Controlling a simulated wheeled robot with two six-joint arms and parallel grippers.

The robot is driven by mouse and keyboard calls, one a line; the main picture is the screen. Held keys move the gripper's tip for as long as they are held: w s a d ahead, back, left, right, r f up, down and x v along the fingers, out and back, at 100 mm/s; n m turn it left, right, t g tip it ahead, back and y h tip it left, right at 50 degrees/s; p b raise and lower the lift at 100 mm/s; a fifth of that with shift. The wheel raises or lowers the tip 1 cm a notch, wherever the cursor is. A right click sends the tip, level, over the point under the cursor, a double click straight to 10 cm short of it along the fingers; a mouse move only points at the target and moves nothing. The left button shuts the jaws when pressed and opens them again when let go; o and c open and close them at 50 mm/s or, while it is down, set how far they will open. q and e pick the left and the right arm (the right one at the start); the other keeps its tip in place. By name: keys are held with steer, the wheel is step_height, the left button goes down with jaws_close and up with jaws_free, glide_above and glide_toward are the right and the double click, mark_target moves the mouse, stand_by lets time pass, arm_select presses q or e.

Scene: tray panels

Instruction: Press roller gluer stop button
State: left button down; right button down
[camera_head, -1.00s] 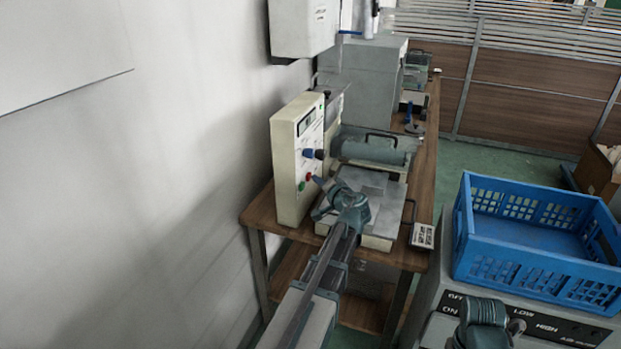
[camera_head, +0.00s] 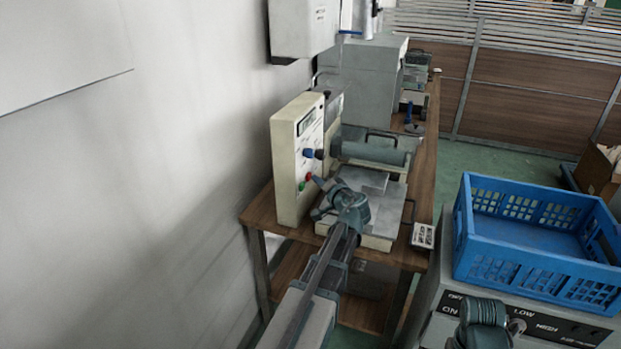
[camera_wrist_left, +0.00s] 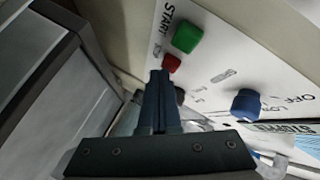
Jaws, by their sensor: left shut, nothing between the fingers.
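The roller gluer (camera_head: 372,165) stands on a wooden table against the wall, with an upright cream control box (camera_head: 297,135) at its left. A small red button (camera_wrist_left: 172,62), with a green button (camera_wrist_left: 187,37) marked START beside it, is on the box's white panel. In the head view the red button (camera_head: 308,177) shows just left of my left gripper (camera_head: 319,182). My left gripper is shut and empty. In the left wrist view its fingertips (camera_wrist_left: 159,74) overlap the red button's lower edge; I cannot tell whether they touch it.
A blue knob (camera_wrist_left: 246,103) sits on the same panel, right of the fingers in the wrist view. A blue crate (camera_head: 540,235) stands on a grey machine at right. Part of my right arm shows at the bottom.

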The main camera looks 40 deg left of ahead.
arm_select(q)
steer(key=shift+w+d, duration=0.15)
steer(key=shift+d, duration=0.45)
steer(key=shift+w+d, duration=0.2)
steer(key=shift+d, duration=0.6)
steer(key=shift+w+d, duration=0.2)
steer(key=shift+d, duration=0.65)
steer(key=shift+w+d, duration=0.2)
steer(key=shift+d, duration=0.6)
